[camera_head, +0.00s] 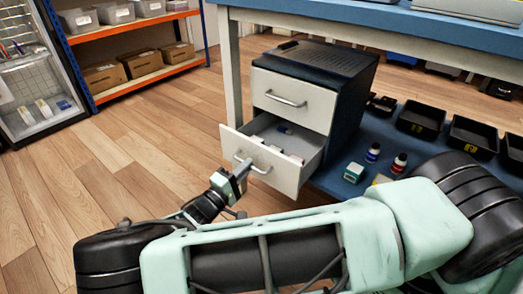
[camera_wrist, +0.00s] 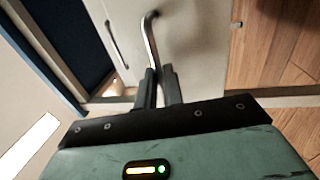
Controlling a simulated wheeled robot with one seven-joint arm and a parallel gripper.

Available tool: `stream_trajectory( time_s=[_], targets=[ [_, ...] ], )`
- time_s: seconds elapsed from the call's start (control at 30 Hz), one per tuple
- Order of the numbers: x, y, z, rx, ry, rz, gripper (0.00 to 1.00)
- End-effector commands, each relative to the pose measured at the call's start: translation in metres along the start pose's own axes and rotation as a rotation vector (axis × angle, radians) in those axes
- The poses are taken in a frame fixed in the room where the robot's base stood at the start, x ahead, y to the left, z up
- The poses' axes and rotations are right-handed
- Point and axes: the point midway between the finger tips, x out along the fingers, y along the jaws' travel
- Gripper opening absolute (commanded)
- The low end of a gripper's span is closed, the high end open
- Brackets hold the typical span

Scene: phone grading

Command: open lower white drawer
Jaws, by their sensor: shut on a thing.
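The lower white drawer (camera_head: 262,160) is pulled partly out of the dark cabinet (camera_head: 348,100). Small items, one of them blue, lie inside it. My gripper (camera_head: 240,172) is at the left part of the drawer's bar handle (camera_head: 258,168). In the wrist view my gripper (camera_wrist: 159,75) is shut on the metal handle (camera_wrist: 149,35), with the drawer's white front (camera_wrist: 190,40) behind it. The upper white drawer (camera_head: 292,98) is closed, and its handle shows in the head view (camera_head: 285,98).
The cabinet stands under a blue-topped table (camera_head: 400,25), beside a table leg (camera_head: 231,70). Black bins (camera_head: 421,119), small bottles (camera_head: 373,152) and a small green-white box (camera_head: 354,172) sit on the blue lower shelf to the right. Wooden floor (camera_head: 130,160) in front and left is clear.

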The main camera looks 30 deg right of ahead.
Motion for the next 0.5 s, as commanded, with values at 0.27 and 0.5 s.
stream_trajectory(
  time_s=[0.27, 0.5],
  targets=[
    [-0.068, 0.011, 0.0, 0.001, 0.004, -0.004, 0.0],
    [-0.103, 0.018, 0.0, 0.001, 0.002, -0.004, 0.0]
  ],
)
